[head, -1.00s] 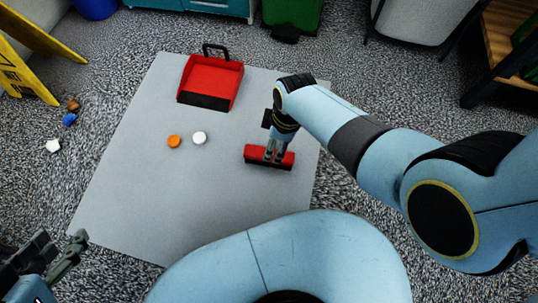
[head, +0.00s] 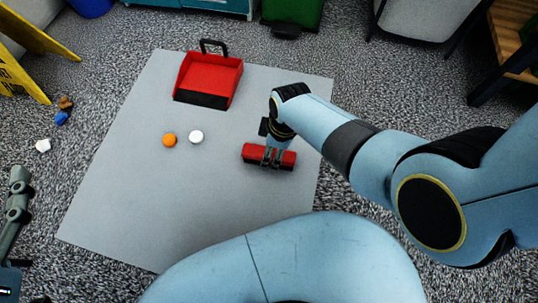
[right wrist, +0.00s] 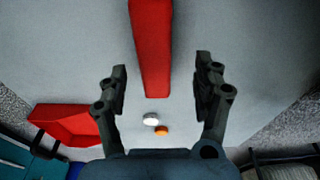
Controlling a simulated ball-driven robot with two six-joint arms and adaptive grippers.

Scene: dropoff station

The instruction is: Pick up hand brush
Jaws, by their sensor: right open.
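The red hand brush (head: 252,153) lies on the grey mat, in front of the dustpan's right side in the head view. It also shows in the right wrist view (right wrist: 151,45) as a long red bar reaching in from the top edge. My right gripper (head: 273,158) is at the brush, with its fingers over the middle of it. In the right wrist view the fingers (right wrist: 161,70) are spread wide, with the brush's near end between them and gaps on both sides. I cannot tell their exact height. My left gripper (head: 15,215) is partly cut off at the left edge.
A red dustpan (head: 208,77) with a black lip sits on the grey mat (head: 150,210). An orange piece (head: 169,140) and a white piece (head: 196,137) lie on the mat. Small litter (head: 62,117) lies left of it. A yellow sign (head: 18,78) stands at far left.

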